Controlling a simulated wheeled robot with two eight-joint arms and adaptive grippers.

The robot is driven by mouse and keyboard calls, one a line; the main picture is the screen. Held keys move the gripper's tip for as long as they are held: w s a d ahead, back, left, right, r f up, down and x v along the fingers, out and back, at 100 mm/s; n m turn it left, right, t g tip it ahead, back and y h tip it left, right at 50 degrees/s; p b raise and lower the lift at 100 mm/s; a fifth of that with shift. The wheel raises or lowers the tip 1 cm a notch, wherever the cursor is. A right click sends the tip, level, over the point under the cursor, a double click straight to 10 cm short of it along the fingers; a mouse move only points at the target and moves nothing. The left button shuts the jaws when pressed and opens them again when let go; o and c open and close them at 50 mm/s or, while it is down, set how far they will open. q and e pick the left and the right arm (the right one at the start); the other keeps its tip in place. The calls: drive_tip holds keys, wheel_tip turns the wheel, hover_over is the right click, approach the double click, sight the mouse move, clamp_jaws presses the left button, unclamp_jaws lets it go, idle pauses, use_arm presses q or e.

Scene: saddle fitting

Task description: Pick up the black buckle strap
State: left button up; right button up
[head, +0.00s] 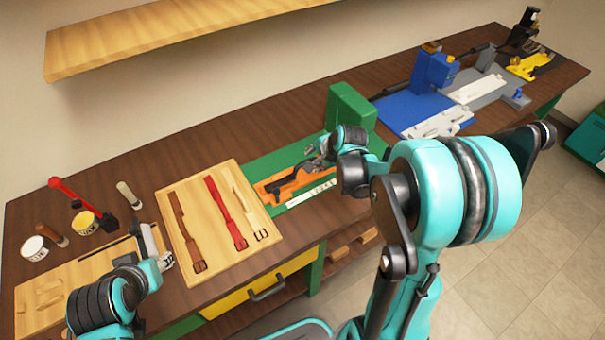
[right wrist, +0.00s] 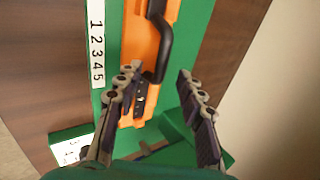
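A black strap-like piece (head: 284,184) lies in the orange fixture (head: 268,190) on the green station. In the right wrist view a curved black piece (right wrist: 163,42) lies along the orange fixture (right wrist: 138,45); I cannot tell for sure whether it is the buckle strap. My right gripper (head: 314,152) is above the fixture.
A wooden board (head: 178,200) holds brown (head: 188,232), red (head: 226,212) and cream (head: 248,212) straps. A white numbered strip (right wrist: 97,40) lies beside the fixture. A green block (head: 350,105) stands behind it. Jars and a red-handled tool (head: 70,192) are at far left.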

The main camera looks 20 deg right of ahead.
sight(307, 161)
drive_tip(key=x, duration=0.2)
drive_tip(key=b+x, duration=0.1)
drive_tip(key=x, duration=0.1)
drive_tip(key=b+x, duration=0.1)
drive_tip(key=x, duration=0.1)
drive_tip(key=shift+a, duration=0.25)
drive_tip(key=shift+w+f, duration=0.1)
drive_tip(key=shift+w, duration=0.05)
drive_tip(key=c, duration=0.3)
clamp_jaws()
